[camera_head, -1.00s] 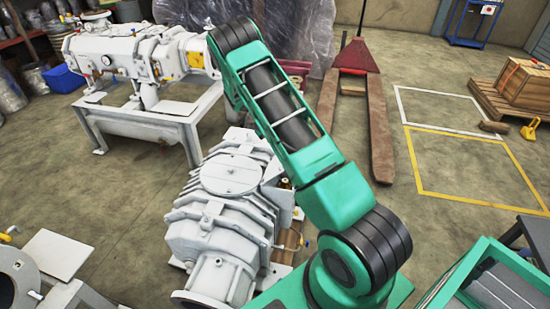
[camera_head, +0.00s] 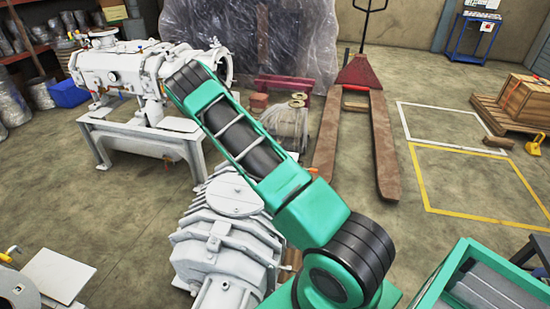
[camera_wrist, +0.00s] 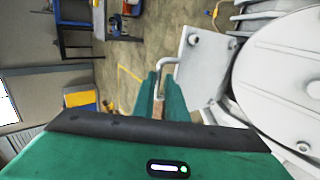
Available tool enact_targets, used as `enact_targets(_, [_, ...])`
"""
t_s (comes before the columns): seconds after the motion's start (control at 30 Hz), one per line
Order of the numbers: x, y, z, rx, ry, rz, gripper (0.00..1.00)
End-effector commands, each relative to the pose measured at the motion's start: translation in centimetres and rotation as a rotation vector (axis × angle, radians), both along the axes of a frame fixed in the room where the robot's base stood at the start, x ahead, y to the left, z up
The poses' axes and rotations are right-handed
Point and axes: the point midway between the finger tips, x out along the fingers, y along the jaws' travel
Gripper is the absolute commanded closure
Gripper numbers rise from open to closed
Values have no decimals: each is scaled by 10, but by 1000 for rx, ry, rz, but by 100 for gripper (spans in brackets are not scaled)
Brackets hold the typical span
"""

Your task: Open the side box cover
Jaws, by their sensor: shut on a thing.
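The near white machine (camera_head: 215,245) stands on the floor left of my arm in the head view. In the wrist view its round lid (camera_wrist: 285,62) fills the right side. The side box cover (camera_wrist: 203,62) is a flat white plate with a bent rod handle (camera_wrist: 166,66) on its left edge. My gripper (camera_wrist: 160,92) has its green fingers closed around the lower part of this handle. The fingertips partly hide the grip. In the head view, my arm hides the cover and gripper.
A second white machine (camera_head: 145,72) stands on a frame behind. A red pallet jack (camera_head: 357,80) stands at the back centre. A wooden crate (camera_head: 527,97) sits on a pallet at the right. Floor with yellow and white painted outlines is clear between.

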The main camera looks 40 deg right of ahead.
Motion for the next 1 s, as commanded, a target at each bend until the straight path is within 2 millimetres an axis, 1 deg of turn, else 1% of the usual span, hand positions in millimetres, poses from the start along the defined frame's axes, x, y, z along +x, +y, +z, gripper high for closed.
enact_targets(0.03, [4,9,-11,18,7,24,100])
enact_targets(0.57, [9,20,-11,18,6,37,100])
enact_targets(0.6, [9,20,-11,18,6,37,90])
enact_targets(0.67, [9,21,-10,18,7,36,76])
enact_targets(0.7, [9,21,-10,17,7,35,74])
enact_targets(1.0, [8,20,-9,16,6,32,74])
